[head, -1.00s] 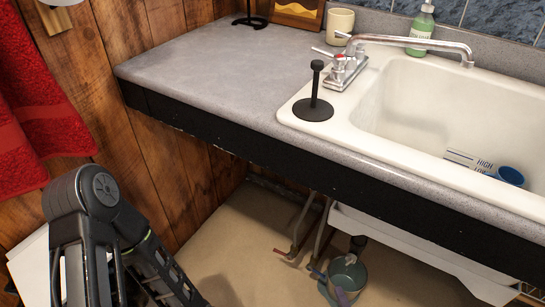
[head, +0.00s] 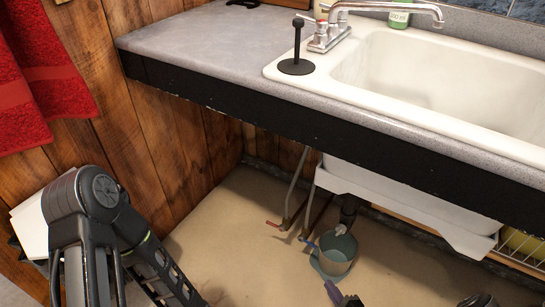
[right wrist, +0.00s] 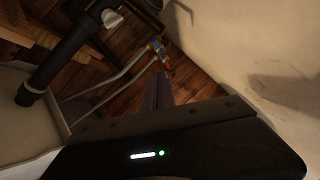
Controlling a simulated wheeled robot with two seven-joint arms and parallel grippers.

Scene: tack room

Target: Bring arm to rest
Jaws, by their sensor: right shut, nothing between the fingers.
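My right gripper (head: 340,296) shows only at the bottom edge of the head view, low in front of the bucket under the counter. In the right wrist view its fingers (right wrist: 158,92) are together with nothing between them, pointing toward the pipes and wooden wall. My left arm (head: 95,205) stands at the lower left of the head view, bent at a dark joint. Its lower link runs down to the bottom edge, and the left gripper is out of view.
A grey counter (head: 205,50) with a black front edge and white sink (head: 440,85) overhangs the floor. Below are a bucket (head: 335,255), pipes (head: 292,190), a white tray (head: 400,205) and a wire rack (head: 520,250). Red towels (head: 45,75) hang at left. Bare floor lies left of the bucket.

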